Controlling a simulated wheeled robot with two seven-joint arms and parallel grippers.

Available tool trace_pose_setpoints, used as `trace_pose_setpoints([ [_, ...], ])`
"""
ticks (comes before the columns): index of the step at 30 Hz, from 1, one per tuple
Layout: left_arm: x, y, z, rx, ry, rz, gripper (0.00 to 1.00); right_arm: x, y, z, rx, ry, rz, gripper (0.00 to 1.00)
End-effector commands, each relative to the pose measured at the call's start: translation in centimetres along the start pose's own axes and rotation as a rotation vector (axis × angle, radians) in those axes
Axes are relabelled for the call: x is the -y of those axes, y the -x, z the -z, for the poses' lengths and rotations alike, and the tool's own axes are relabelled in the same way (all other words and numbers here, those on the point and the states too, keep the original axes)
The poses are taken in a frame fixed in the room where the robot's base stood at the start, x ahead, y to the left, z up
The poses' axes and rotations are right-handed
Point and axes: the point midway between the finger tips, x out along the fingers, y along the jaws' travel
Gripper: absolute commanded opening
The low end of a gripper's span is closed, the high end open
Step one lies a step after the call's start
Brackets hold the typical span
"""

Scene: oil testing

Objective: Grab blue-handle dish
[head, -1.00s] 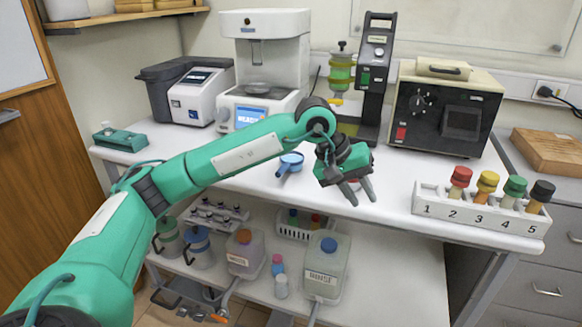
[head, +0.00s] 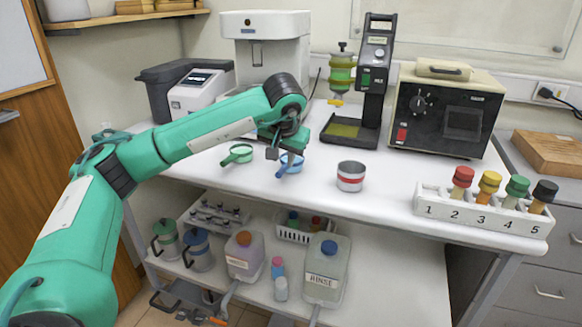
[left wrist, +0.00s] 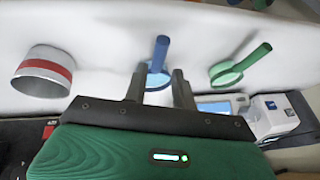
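The blue-handle dish (head: 290,162) sits on the white bench top, its handle pointing toward the front left. In the left wrist view, the blue dish (left wrist: 158,66) lies just beyond and between my fingertips, with its handle pointing away. My left gripper (left wrist: 160,75) is open and empty; in the head view the left gripper (head: 285,155) is over the dish and partly covers it. A green-handle dish (head: 238,154) lies to the left of the blue one, and it also shows in the left wrist view (left wrist: 232,69). My right gripper is not in view.
A metal cup with a red band (head: 351,176) stands to the right of the dish. A numbered rack (head: 480,214) with several capped vials is at the right front edge. A white instrument (head: 262,45) stands behind. The bench between cup and rack is clear.

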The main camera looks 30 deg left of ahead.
Motion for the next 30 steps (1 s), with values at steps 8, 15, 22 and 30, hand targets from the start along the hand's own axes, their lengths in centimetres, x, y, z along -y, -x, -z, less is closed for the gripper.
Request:
trace_pose_setpoints([
  [8,-0.1,-2.0,-0.5,0.002,0.000,0.001,0.27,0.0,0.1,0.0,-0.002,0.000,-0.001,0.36],
  [15,-0.2,-5.4,-1.0,0.002,0.000,0.000,0.27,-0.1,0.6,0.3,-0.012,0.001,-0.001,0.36],
  [22,-0.2,-5.6,-0.9,0.000,0.000,-0.001,0.27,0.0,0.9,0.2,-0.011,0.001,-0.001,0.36],
  [30,-0.2,-5.6,-0.9,-0.001,0.000,-0.001,0.00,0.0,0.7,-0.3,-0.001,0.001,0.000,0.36],
])
